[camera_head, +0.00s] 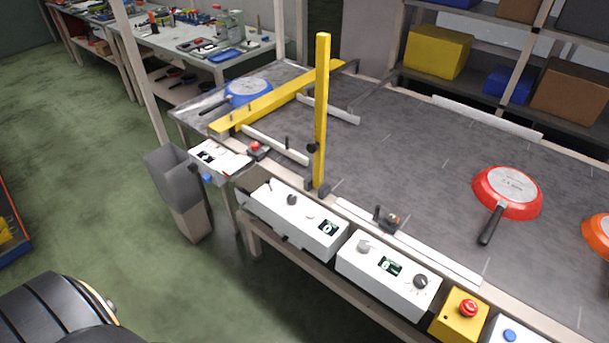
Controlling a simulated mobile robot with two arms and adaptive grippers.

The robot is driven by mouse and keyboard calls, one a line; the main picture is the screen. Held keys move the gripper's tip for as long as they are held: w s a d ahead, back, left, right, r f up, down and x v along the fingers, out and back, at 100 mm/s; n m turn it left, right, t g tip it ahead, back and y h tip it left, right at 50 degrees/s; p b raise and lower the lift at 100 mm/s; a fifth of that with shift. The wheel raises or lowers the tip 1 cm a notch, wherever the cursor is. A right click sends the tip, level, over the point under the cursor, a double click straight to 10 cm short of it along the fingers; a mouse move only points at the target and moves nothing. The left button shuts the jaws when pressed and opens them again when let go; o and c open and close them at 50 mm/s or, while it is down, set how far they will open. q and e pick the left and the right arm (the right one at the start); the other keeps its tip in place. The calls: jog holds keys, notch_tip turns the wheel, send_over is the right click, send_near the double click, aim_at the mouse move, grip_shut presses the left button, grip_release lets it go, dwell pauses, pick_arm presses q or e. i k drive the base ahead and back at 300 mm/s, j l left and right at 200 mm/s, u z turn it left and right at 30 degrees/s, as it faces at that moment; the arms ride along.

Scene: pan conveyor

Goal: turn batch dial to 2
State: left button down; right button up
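Two white control boxes hang along the conveyor's front edge. Neither of my grippers is in view.
The conveyor (400,150) holds a blue pan (248,92), a red pan (508,193) and a partly cut-off orange pan (597,236). A yellow post (321,110) rises behind the left box. A red emergency button (468,308) sits to the right. Green floor lies open in front.

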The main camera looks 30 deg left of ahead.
aim_at(291, 199)
jog(key=u, duration=0.95)
jog(key=i+j+z, duration=0.25)
jog(key=i, duration=0.25)
jog(key=l, duration=0.1)
